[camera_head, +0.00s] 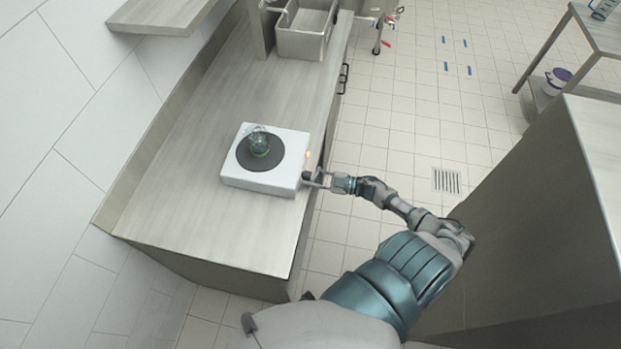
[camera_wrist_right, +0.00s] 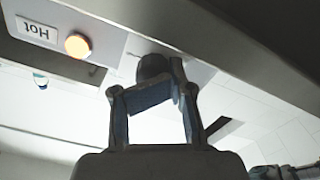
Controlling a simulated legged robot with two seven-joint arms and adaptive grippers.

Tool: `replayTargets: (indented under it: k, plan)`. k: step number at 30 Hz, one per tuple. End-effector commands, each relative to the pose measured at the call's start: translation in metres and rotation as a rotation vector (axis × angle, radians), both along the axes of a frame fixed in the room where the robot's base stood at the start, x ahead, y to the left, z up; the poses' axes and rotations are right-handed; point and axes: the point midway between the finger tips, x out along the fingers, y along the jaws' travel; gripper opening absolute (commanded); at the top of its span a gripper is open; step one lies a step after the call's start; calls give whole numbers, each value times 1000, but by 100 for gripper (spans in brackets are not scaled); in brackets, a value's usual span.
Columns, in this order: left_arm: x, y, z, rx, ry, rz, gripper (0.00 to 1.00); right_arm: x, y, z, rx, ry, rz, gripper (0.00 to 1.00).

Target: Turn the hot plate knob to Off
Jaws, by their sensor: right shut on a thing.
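The white hot plate (camera_head: 235,172) stands on the counter, with a dark round heating disc (camera_head: 285,150) on top. A glass flask (camera_head: 258,139) with green at its bottom stands on the disc. My right gripper (camera_head: 316,178) is at the front face of the hot plate, near its right corner. In the right wrist view my right gripper (camera_wrist_right: 152,95) has its fingers closed around the dark round knob (camera_wrist_right: 152,66). A lit orange lamp (camera_wrist_right: 78,45) and a "Hot" label (camera_wrist_right: 38,30) show beside the knob. The knob's pointer is hidden. My left gripper is not in view.
The grey counter (camera_head: 190,200) is clear around the hot plate. A sink basin (camera_head: 300,40) is at its far end. A tall cabinet (camera_head: 540,200) stands at the right. The tiled floor between them has a drain (camera_head: 446,181) and is mostly free.

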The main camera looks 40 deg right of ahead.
Motion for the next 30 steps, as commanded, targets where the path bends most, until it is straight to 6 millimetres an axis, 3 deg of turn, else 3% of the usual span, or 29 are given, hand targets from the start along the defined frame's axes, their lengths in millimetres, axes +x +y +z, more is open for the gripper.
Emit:
replayTargets:
  k: [2,3,5,24,30]
  plan:
    - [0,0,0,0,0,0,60,7,-7,10,0,-16,-16,0]
    - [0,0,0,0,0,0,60,7,-7,10,0,-16,-16,30]
    - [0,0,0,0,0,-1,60,7,-6,10,1,-15,-16,45]
    - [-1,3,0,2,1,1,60,2,-1,5,-1,-7,-6,45]
    - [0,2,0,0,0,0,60,-16,-16,3,-1,-2,-7,45]
